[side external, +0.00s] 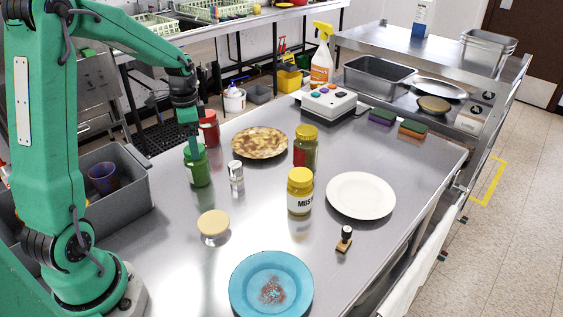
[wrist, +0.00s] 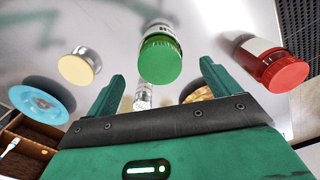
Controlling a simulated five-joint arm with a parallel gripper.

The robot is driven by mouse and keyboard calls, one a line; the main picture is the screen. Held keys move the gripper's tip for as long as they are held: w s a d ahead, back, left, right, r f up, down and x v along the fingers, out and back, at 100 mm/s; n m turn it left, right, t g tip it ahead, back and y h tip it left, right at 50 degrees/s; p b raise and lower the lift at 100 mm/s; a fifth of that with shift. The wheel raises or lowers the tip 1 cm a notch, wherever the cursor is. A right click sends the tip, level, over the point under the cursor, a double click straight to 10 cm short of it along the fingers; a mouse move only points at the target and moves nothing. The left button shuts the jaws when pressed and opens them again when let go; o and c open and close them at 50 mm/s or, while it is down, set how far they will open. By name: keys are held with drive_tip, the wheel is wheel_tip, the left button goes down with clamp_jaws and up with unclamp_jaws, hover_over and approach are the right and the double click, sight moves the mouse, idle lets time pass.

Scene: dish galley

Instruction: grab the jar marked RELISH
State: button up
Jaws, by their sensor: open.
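A green-lidded jar (side external: 198,172) stands upright on the steel table, in front of my arm. In the wrist view the same green-lidded jar (wrist: 160,60) shows between and beyond my fingers, with part of a pale label whose word I cannot read. No jar in view shows a readable RELISH label. My gripper (side external: 192,142) is just above the green lid, pointing down. In the wrist view my gripper (wrist: 162,74) has its two fingers spread apart, with nothing held. I cannot tell whether either finger touches the jar.
A red-lidded jar (side external: 209,130) stands behind, and a small shaker (side external: 236,174) to the right. A grey bin (side external: 128,210) is left.

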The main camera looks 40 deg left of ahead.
sight(196, 160)
drive_tip(key=shift+f, duration=3.85)
drive_tip(key=c, duration=1.4)
drive_tip(key=shift+o, duration=0.2)
drive_tip(key=shift+r, duration=0.25)
drive_tip(key=shift+r, duration=0.6)
drive_tip(key=r, duration=0.1)
drive_tip(key=d+r, duration=0.1)
drive_tip(key=r, duration=0.1)
drive_tip(key=d+r, duration=0.6)
drive_tip(key=d, duration=0.4)
drive_tip(key=shift+s+d+r, duration=0.2)
drive_tip(key=shift+s+d, duration=0.1)
drive_tip(key=shift+s, duration=0.1)
